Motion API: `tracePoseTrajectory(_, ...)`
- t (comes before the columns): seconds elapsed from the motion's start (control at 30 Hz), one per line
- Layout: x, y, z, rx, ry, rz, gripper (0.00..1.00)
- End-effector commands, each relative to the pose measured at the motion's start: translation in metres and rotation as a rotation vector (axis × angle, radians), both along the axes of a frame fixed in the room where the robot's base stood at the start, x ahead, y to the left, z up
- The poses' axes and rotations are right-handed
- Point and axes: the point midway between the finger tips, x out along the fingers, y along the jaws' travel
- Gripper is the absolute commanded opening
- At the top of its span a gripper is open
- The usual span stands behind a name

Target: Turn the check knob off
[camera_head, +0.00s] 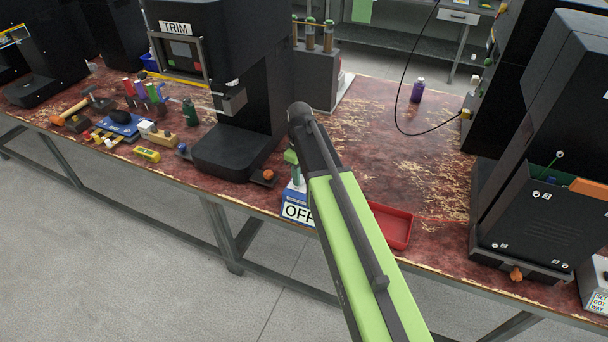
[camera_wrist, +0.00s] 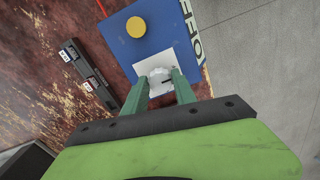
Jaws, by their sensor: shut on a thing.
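In the wrist view a small blue box (camera_wrist: 150,35) carries a white plate (camera_wrist: 153,62) with a pale round knob (camera_wrist: 158,76). My gripper (camera_wrist: 160,86) has its two green fingers shut on this knob, one on each side. A short dark mark shows on the knob, but I cannot tell which setting it points to. A white label reading OFF (camera_wrist: 190,28) is on the box's side. In the head view the box (camera_head: 290,192) stands at the table's front edge, partly hidden behind my arm, with the OFF label (camera_head: 296,212) facing front.
A yellow round button (camera_wrist: 136,27) is on the same box. A dark strip with small labels (camera_wrist: 88,76) lies beside it. A red tray (camera_head: 392,226) is right of my arm. The black TRIM machine (camera_head: 228,150) stands left, another black machine (camera_head: 545,215) far right.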

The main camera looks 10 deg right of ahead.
Motion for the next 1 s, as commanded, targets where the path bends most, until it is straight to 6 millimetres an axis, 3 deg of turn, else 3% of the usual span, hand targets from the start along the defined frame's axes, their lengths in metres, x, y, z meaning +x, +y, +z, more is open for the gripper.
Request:
tracePoseTrajectory(0.1, 0.001, 0.004, 0.000, 0.008, -0.002, 0.003, 0.00)
tracePoseTrajectory(0.13, 0.001, 0.004, 0.000, 0.008, -0.002, 0.003, 0.37)
tracePoseTrajectory(0.27, 0.001, 0.003, 0.000, 0.006, -0.002, 0.002, 0.54)
tracePoseTrajectory(0.67, 0.001, 0.001, 0.006, 0.003, -0.002, 0.000, 0.54)
tracePoseTrajectory(0.87, 0.001, 0.001, 0.035, 0.003, -0.003, 0.000, 0.54)
tracePoseTrajectory(1.0, 0.000, 0.001, 0.067, 0.003, -0.002, 0.000, 0.54)
